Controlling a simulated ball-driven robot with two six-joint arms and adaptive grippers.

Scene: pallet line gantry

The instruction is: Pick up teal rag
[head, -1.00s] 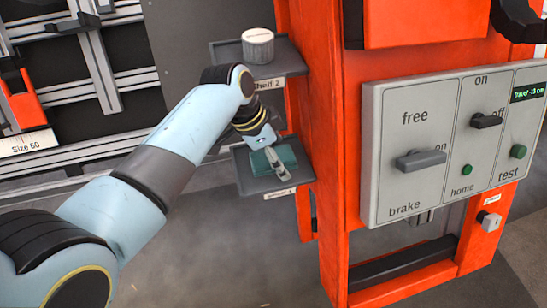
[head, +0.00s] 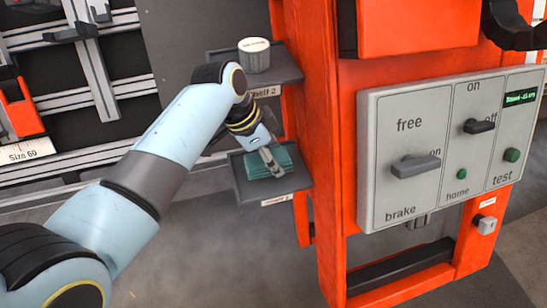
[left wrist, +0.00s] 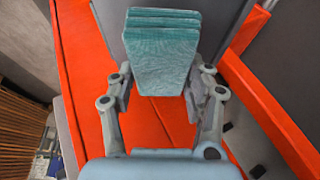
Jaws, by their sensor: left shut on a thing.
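The teal rag (head: 256,166), a folded stack, is at the lower shelf (head: 290,185) on the left side of the orange frame. My left gripper (head: 273,166) reaches down over it and is shut on it. In the left wrist view the rag (left wrist: 165,55) shows its layered folds and sits between the two fingers (left wrist: 165,85). I cannot tell whether the rag is touching the shelf or just above it. My right gripper is not in view.
A white ribbed-lid jar (head: 254,56) stands on the upper shelf (head: 287,70), close above my left wrist. The orange frame (head: 325,140) stands just right of the shelves. A grey control panel (head: 440,145) with switches is on its front.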

